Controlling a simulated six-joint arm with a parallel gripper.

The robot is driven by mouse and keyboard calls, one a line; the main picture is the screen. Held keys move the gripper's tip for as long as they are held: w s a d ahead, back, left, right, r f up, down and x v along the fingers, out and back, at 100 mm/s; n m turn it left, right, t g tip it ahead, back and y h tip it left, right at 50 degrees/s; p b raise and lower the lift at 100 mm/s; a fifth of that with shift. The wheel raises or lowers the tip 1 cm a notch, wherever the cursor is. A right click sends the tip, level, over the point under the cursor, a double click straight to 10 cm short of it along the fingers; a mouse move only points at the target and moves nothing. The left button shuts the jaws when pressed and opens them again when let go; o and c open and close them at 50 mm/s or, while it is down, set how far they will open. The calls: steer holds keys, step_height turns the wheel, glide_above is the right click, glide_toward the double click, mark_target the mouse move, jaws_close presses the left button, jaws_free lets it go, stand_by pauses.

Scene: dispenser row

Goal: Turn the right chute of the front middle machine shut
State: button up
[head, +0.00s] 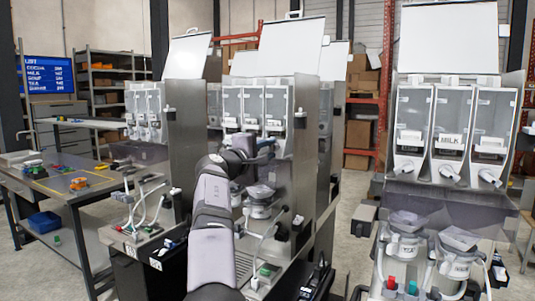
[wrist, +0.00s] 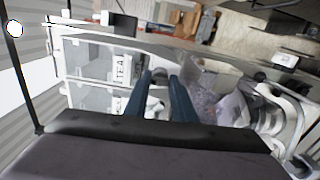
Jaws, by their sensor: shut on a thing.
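The front middle machine (head: 305,135) stands in the centre of the head view, with three clear canisters in a row. Its right canister (head: 276,103) is above my gripper (head: 268,144). In the wrist view my gripper's (wrist: 162,95) two dark blue fingers are closed on a pale chute (wrist: 157,101), seen between them. A canister labelled TEA (wrist: 105,68) is just left of the fingers there. The right chute is hidden behind my gripper in the head view, so how far it is turned cannot be told.
Below my gripper are the hoppers and mixing cups (head: 260,200) of the middle machine. A table (head: 60,185) with small coloured parts is at left.

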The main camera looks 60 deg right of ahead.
steer(key=shift+m, duration=0.3)
steer(key=o, duration=1.1)
steer(key=shift+c, duration=0.2)
steer(key=shift+f, duration=0.1)
steer(key=shift+f, duration=0.15)
steer(key=shift+a+b, duration=0.6)
steer(key=shift+b, duration=0.2)
steer(key=a+b, duration=0.4)
steer(key=a, duration=0.3)
steer(key=shift+r+b, duration=0.3)
steer(key=shift+r, duration=0.05)
